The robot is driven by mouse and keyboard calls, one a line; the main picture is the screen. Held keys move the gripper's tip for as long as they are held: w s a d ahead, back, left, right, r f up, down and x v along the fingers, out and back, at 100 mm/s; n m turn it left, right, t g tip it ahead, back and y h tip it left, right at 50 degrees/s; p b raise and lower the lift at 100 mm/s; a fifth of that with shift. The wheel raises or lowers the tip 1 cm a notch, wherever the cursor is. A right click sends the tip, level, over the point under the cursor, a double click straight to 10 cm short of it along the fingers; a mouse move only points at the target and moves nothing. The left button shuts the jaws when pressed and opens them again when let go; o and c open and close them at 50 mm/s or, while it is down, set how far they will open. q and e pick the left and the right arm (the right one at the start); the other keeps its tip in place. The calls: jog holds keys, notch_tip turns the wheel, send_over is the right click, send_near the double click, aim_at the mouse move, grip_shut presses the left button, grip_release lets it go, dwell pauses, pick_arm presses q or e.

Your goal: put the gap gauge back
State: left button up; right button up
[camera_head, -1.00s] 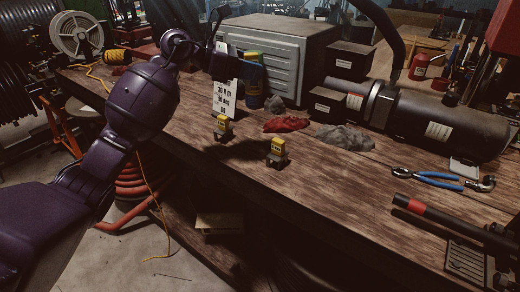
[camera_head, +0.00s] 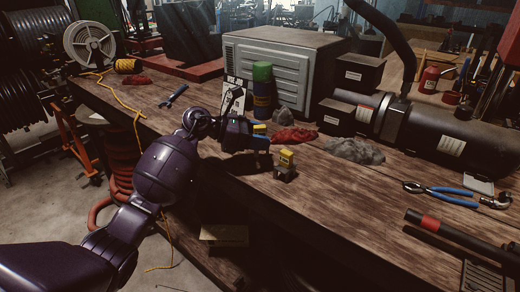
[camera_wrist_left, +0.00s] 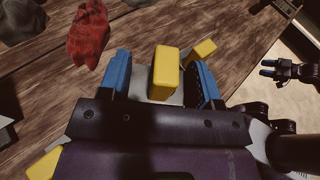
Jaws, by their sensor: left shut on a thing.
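My left gripper (camera_head: 262,140) has blue fingers and is shut on a yellow-topped block, which I take as the gap gauge (camera_head: 260,129). In the left wrist view the gauge (camera_wrist_left: 165,72) sits between the blue fingers, with a grey part at its lower end. Another yellow piece (camera_wrist_left: 45,163) shows at the lower left of the wrist view. The gauge's underside is hidden, so I cannot tell whether it touches the bench. My right gripper (camera_wrist_left: 270,68) appears open and empty at the wrist view's right edge.
Behind the gripper are a red cloth (camera_head: 294,136), grey cloth (camera_head: 355,151), spray can (camera_head: 263,90), white card (camera_head: 234,97) and large grey case (camera_head: 275,68). Pliers (camera_head: 440,192) and a dark rod (camera_head: 450,229) lie to the right. Bare bench lies in front.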

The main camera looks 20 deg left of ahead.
pick_arm(q)
jog(key=shift+f, duration=2)
jog(key=shift+f+b, duration=0.3)
jog(key=shift+b, duration=0.05)
jog(key=o, duration=1.1)
jog(key=shift+r, duration=0.15)
jog(key=shift+c, duration=0.2)
jog(key=shift+a+r, duration=0.1)
jog(key=shift+r, duration=0.15)
jog(key=v, duration=1.1)
jog(key=shift+s+a, duration=0.25)
jog(key=shift+a, duration=0.05)
jog(key=shift+d, duration=0.1)
